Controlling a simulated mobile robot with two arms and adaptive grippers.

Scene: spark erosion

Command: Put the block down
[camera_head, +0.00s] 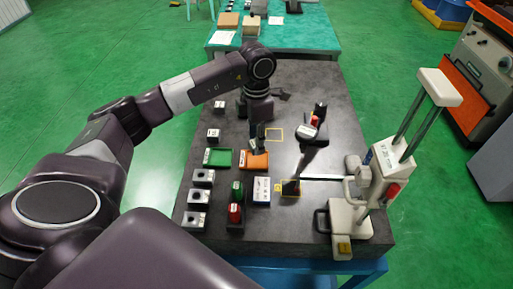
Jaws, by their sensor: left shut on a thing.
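My left arm comes in from the left and its wrist points down over the dark table (335,110). My left gripper (258,146) is low over the orange tray (256,161), shut on a small dark block. The block is hard to tell apart from the dark fingers, and I cannot tell whether it touches the tray. A yellow outlined square (274,134) on the table lies just right of the gripper. A dark block-like piece (290,188) stands in another yellow outline further forward. My right gripper is not in view.
A green tray (217,158) lies left of the orange one. Several grey blocks (197,197) line the left edge. A white height gauge (382,172) stands at the right. A red-and-dark item (235,213) and a white labelled box (262,190) sit in front.

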